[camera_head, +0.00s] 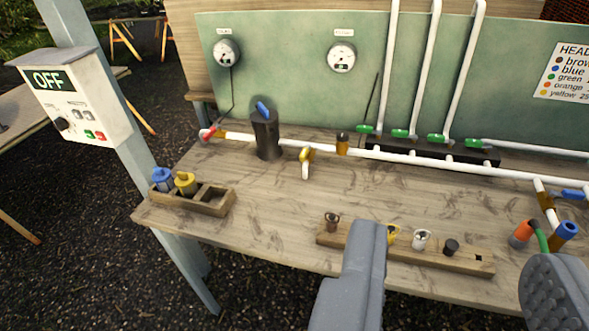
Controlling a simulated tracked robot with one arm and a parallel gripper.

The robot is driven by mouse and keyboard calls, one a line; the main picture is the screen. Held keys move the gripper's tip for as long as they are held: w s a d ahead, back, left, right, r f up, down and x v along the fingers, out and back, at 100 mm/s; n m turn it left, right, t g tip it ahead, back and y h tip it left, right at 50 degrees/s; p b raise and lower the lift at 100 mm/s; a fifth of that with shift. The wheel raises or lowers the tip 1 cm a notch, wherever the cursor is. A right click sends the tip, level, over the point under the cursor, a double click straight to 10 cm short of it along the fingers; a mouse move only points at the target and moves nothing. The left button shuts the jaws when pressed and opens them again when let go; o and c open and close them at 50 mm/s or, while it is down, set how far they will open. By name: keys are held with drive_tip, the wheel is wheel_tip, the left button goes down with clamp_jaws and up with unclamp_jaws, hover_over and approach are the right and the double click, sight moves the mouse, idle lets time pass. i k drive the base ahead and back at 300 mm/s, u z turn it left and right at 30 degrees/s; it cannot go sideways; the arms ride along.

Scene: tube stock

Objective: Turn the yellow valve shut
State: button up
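A small yellow valve (307,154) sits on the white horizontal pipe (400,160), left of centre on the bench. A short white stub points down from it toward the bench top. I cannot tell whether its handle lies along or across the pipe. My gripper (462,248) is open, its two grey fingers wide apart at the lower right. Nothing shows held between them. The gripper is nearer to me than the valve, to its right, and apart from it. The left finger partly hides a wooden rack (425,258) and a yellow piece (393,233) on it.
A black cylinder with a blue lever (265,135) stands left of the valve. A wooden tray (215,207) holds blue and yellow pieces. Green-handled valves (438,139) line the back. Orange and blue tubes (522,233) are at right. An OFF box (70,100) stands left. Bench below the valve is clear.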

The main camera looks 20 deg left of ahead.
sight(303, 156)
drive_tip(key=k, duration=0.75)
drive_tip(key=u, duration=0.7)
drive_tip(key=i, duration=2.45)
drive_tip(key=z, duration=0.7)
